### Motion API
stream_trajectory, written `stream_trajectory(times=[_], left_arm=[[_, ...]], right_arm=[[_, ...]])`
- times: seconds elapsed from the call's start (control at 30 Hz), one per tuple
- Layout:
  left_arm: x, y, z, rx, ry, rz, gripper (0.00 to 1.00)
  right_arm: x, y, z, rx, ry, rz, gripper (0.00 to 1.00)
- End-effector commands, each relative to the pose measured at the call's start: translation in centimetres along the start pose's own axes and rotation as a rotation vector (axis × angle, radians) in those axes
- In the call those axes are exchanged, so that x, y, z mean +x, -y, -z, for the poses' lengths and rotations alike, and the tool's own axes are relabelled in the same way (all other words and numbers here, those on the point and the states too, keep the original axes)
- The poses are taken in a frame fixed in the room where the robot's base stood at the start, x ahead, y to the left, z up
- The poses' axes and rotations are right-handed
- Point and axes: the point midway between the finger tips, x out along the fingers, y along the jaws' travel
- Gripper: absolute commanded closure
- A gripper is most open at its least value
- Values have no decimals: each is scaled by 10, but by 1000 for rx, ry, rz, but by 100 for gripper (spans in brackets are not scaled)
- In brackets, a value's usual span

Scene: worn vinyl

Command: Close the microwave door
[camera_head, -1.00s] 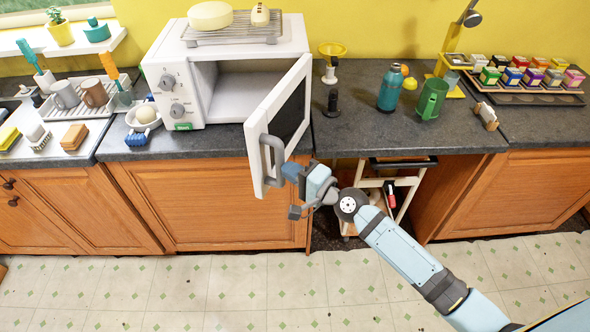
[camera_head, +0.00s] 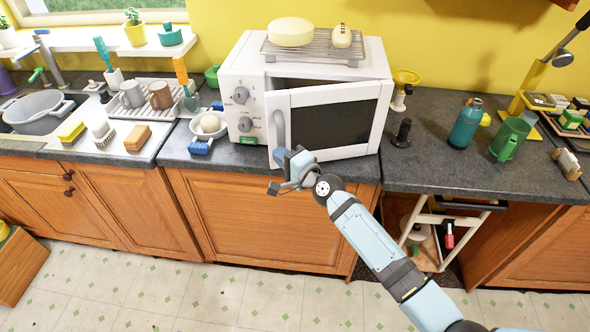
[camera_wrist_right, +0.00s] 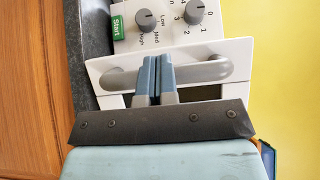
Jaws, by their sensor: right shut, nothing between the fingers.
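The white microwave (camera_head: 241,75) stands on the dark counter, with its control knobs on the left. Its door (camera_head: 330,125), hinged on the right, is ajar. A dark gap shows along its top, and its free left edge stands out from the body. The grey door handle (camera_head: 280,130) is on that free edge. My right gripper (camera_head: 284,160) is shut and empty at the handle's lower part. In the wrist view its blue fingertips (camera_wrist_right: 155,78) overlap the middle of the handle (camera_wrist_right: 205,71); contact cannot be told. My left gripper is not in view.
A wire rack (camera_head: 312,48) with a yellow round item lies on top of the microwave. A small bowl (camera_head: 209,126) and blue brush (camera_head: 201,147) are left of it. A black item (camera_head: 402,133) and a teal bottle (camera_head: 465,124) stand to the right.

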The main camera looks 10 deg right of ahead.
Motion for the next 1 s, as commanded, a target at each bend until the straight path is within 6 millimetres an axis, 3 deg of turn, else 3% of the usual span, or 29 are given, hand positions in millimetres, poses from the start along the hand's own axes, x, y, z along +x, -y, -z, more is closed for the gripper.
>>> stream_trajectory(times=[0.17, 0.63, 0.73, 1.0], left_arm=[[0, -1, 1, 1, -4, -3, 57], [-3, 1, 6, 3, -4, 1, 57], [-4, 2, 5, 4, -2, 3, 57], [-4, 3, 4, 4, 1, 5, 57]], right_arm=[[26, 0, 11, -3, -1, -2, 100], [83, 2, 40, 5, -214, -2, 100], [90, 1, 46, 4, -242, -2, 100], [86, 0, 45, 2, -238, -3, 100]])
